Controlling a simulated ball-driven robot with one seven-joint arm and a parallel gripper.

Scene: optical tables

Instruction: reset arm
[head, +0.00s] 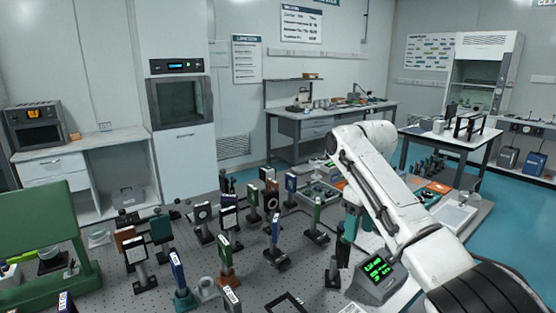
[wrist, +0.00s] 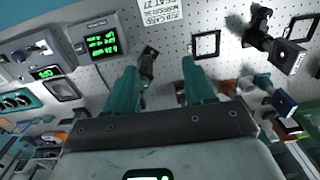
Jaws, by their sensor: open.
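My white arm (head: 385,185) reaches from the lower right over the optical table (head: 120,285). My gripper (wrist: 168,68) shows in the wrist view with two teal fingers set well apart, with nothing held between them. In the head view its teal fingers show partly below the arm's bend, above the table, and the arm hides part of it. A small dark post-mounted part (wrist: 148,62) shows close by the left finger in the wrist view; I cannot tell whether they touch.
Many optics on posts, such as a blue-edged mount (head: 276,232), crowd the table's middle. A meter with a green display (head: 379,272) stands beside the arm. A green machine (head: 45,235) stands at the left. A square frame (wrist: 206,44) lies on the perforated top.

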